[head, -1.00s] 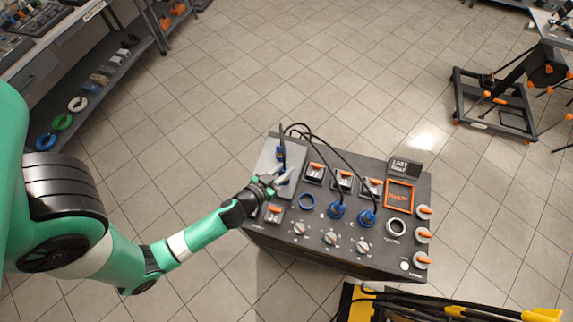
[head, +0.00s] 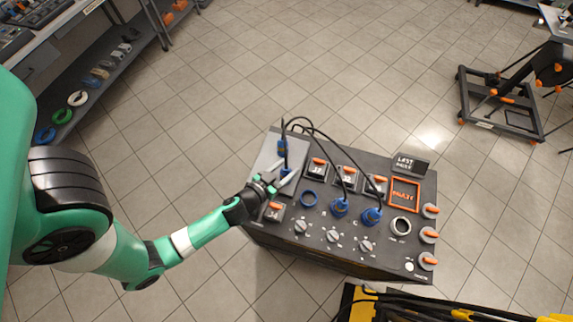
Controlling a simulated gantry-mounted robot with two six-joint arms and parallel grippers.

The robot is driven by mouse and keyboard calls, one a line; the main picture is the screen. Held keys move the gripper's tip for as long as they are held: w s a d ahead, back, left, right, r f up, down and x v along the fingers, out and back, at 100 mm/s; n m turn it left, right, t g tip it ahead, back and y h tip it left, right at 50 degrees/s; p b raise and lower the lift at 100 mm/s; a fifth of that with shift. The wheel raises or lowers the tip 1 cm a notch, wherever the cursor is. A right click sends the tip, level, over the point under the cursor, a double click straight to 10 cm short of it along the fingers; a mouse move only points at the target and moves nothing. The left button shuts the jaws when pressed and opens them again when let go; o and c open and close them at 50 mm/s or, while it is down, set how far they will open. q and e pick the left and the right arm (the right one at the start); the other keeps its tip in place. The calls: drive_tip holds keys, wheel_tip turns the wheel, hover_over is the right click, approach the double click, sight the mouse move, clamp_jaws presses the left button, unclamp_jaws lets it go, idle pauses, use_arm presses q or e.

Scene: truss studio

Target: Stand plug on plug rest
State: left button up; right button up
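A dark switch panel box (head: 285,230) stands on the floor in the middle. On its grey plate (head: 266,152) at the back left stands a blue plug (head: 282,147) with a black cable. A second blue part (head: 286,172) shows just in front of it, partly hidden by my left gripper (head: 285,176). The gripper's fingers are apart around this part; no firm hold shows. Two more blue plugs (head: 340,207) (head: 372,216) sit in the panel with cables. A white-rimmed round holder (head: 401,227) on the right is empty; its small label is unreadable. My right gripper is out of view.
A shelf (head: 90,80) stands at the left, a wheeled frame (head: 500,105) at the right.

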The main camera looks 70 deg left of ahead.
use_arm(q)
drive_tip(key=shift+r, duration=0.15)
drive_tip(key=shift+s+d, duration=0.15)
drive_tip(key=b+v, duration=0.4)
drive_tip(key=v, duration=0.7)
drive_tip(key=shift+s+r, duration=0.25)
drive_tip(key=shift+d, duration=0.1)
